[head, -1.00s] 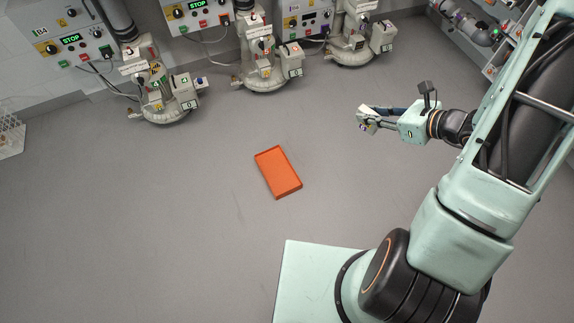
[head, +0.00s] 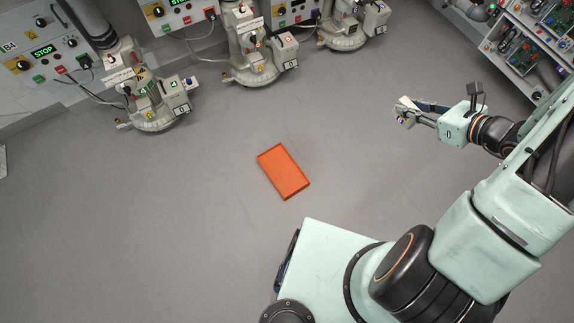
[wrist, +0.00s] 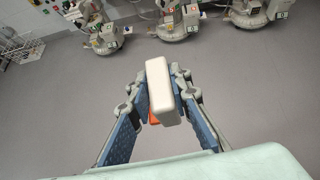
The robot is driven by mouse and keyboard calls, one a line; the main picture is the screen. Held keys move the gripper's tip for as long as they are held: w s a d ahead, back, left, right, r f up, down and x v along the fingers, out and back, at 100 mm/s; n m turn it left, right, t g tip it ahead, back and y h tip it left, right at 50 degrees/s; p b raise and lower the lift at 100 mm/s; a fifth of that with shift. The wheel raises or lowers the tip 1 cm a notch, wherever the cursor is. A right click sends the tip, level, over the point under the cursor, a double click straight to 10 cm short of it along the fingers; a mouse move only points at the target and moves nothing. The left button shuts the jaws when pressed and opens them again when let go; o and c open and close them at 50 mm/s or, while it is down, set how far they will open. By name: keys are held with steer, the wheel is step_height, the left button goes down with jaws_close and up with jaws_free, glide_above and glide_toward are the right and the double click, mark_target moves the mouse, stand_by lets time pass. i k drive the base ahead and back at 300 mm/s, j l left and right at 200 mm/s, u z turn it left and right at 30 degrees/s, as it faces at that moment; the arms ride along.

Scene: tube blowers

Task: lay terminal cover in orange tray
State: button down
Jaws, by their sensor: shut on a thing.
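The orange tray (head: 283,172) lies empty on the grey floor in the middle of the head view. My gripper (head: 408,112) is to the right of the tray and apart from it. In the wrist view my gripper (wrist: 165,100) is shut on a pale, box-shaped terminal cover (wrist: 161,88), held between its blue-padded fingers. In the head view the cover shows only as a small pale piece at the fingertips. In the wrist view the cover and fingers hide most of the tray; a bit of orange (wrist: 153,119) shows below the cover.
Several tube blowers stand along the far wall, one at the left (head: 155,105) and one in the middle (head: 257,55), under control panels. A rack with circuit boards (head: 525,45) stands at the upper right. The floor around the tray is clear.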

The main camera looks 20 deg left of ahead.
mark_target(279, 166)
steer(key=i+j+z, duration=0.1)
steer(key=j+z, duration=0.25)
steer(key=j, duration=0.4)
steer(key=j+z, duration=0.3)
steer(key=j, duration=0.45)
